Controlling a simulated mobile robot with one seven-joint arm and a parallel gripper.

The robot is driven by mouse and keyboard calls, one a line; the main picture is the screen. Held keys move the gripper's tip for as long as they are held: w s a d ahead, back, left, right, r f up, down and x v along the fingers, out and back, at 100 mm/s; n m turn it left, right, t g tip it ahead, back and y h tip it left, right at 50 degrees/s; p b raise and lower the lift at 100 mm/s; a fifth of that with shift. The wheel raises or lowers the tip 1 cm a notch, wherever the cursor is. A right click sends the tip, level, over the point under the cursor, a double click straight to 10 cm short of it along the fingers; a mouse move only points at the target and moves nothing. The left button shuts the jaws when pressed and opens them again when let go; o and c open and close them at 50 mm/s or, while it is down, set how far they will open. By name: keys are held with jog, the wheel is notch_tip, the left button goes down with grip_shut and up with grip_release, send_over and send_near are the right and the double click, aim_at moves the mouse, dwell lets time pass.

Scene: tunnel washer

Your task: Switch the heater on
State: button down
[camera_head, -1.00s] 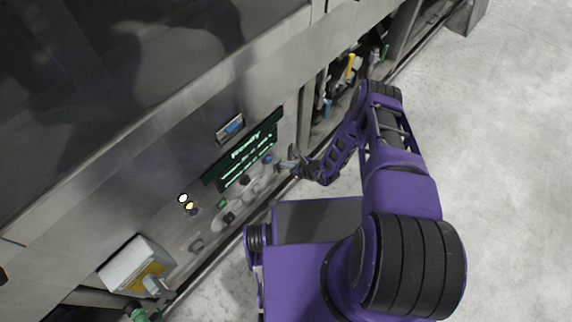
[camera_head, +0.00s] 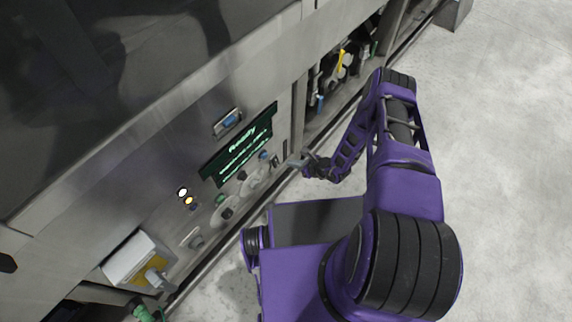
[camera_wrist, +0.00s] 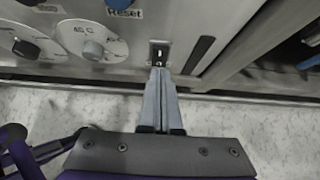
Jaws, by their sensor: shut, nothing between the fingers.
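A small switch (camera_wrist: 158,53) with a metal plate and a dark slot sits on the machine's steel panel. No heater label on it can be read. My gripper (camera_wrist: 159,72) is shut and empty, its fingertips just below the switch in the wrist view. I cannot tell whether they touch it. In the head view my gripper (camera_head: 292,163) is at the right end of the control panel, and the switch is hard to make out there. A dial marked in °C (camera_wrist: 93,49) is left of the switch.
A blue Reset button (camera_wrist: 120,4) is up and left of the switch, and a dark vertical slot (camera_wrist: 199,55) is to its right. A green display reading Ready (camera_head: 240,146) and lit lamps (camera_head: 188,200) are further left. Open floor (camera_head: 500,180) lies to the right.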

notch_tip(320, 180, up, 6)
jog(key=s+d+p, duration=0.1)
jog(key=s+d, duration=0.1)
jog(key=shift+s+d, duration=0.25)
jog(key=shift+d, duration=0.15)
